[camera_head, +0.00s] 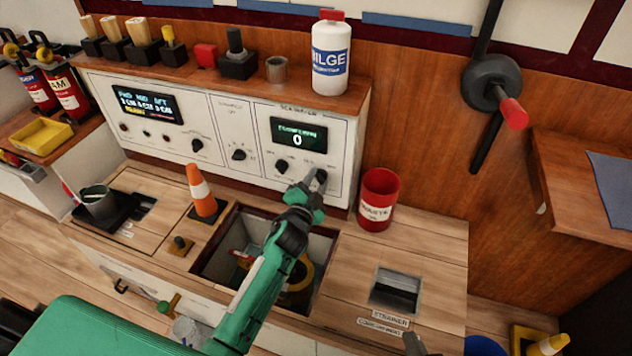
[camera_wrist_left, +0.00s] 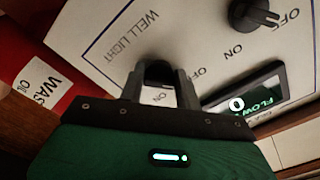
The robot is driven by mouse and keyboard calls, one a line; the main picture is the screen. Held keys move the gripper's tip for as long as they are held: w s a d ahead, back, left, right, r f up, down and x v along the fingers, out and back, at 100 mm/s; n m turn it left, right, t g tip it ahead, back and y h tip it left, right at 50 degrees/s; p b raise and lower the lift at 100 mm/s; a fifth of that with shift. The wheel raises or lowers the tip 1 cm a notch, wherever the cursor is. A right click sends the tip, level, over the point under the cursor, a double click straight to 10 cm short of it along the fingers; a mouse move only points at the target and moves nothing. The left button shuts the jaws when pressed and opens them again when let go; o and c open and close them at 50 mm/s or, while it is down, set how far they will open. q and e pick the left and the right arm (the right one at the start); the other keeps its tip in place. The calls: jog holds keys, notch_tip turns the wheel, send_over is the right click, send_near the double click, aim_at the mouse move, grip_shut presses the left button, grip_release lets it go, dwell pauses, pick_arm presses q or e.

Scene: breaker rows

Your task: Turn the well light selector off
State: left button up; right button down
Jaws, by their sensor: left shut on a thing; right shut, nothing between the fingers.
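The well light selector (camera_wrist_left: 158,72) is a dark rotary knob on the white panel (camera_head: 262,130), at its right end. Its WELL LIGHT label (camera_wrist_left: 132,35) shows upside down in the left wrist view. My left gripper (camera_head: 318,180) is shut on the knob, with a finger on each side of it; the gripper also shows in the left wrist view (camera_wrist_left: 160,88). The fingers hide much of the knob, so I cannot tell which way it points. A grey tip of my right gripper (camera_head: 414,344) shows at the bottom edge, shut and empty.
Another black selector (camera_head: 282,167) sits left of the held one, below a lit display (camera_head: 298,134) reading 0. A red waste bin (camera_head: 378,200) stands close to the right of my left gripper. An orange cone (camera_head: 201,192) and an open well (camera_head: 222,258) lie in front of the panel.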

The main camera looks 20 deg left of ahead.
jog(key=shift+w+d+r, duration=0.1)
pick_arm(q)
jog(key=o, duration=1)
jog(key=shift+c, duration=0.2)
jog(key=shift+s, duration=0.1)
jog(key=s+p, duration=0.1)
jog(key=s, duration=1.2)
jog(key=shift+s+a, duration=0.25)
jog(key=shift+s, duration=0.1)
pick_arm(e)
jog(key=d+g, duration=0.1)
jog(key=d+h, duration=0.1)
jog(key=shift+s+d+g, duration=0.3)
jog(key=shift+s+g, duration=0.05)
jog(key=shift+g, duration=0.05)
